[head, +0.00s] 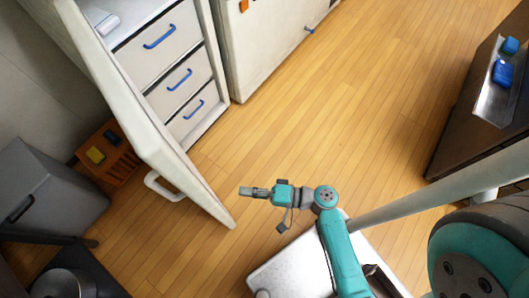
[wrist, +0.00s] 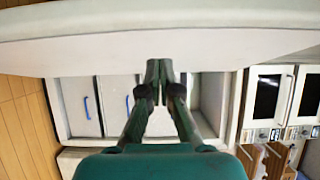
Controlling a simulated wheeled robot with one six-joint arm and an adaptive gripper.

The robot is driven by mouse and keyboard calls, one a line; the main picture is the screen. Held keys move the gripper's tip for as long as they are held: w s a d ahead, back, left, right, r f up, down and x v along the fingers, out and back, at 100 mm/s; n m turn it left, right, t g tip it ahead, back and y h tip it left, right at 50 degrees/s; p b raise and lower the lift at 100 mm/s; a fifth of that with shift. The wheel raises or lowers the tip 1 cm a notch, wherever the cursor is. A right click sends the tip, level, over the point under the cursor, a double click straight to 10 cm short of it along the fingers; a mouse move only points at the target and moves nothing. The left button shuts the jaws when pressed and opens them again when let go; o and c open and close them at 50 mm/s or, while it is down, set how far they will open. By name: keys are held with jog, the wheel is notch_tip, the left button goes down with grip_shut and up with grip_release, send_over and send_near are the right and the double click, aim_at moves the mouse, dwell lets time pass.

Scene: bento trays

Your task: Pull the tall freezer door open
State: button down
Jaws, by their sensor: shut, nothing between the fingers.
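The tall freezer door (head: 150,110) is white and stands wide open, swung out from the cabinet. Its white handle (head: 165,186) is on the outer face, on the side away from my gripper. The opening shows white drawers (head: 178,80) with blue handles; they also show in the wrist view (wrist: 112,108). My gripper (head: 243,191) is shut and empty, on the inner side of the door near its free edge. In the wrist view the closed fingertips (wrist: 159,66) overlap the white door (wrist: 100,52); I cannot tell whether they touch it.
A white cabinet (head: 265,50) stands right of the freezer. A grey box (head: 45,190) and an orange crate (head: 112,152) are behind the door at left. A dark counter with a tray (head: 492,100) of blue items is at right. The wooden floor (head: 330,120) between is clear.

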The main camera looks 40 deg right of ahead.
jog(key=shift+s+d, duration=0.25)
jog(key=shift+s, duration=0.65)
jog(key=shift+s+d, duration=0.3)
jog(key=shift+s, duration=0.65)
jog(key=shift+s+d, duration=0.25)
jog(key=shift+s, duration=0.65)
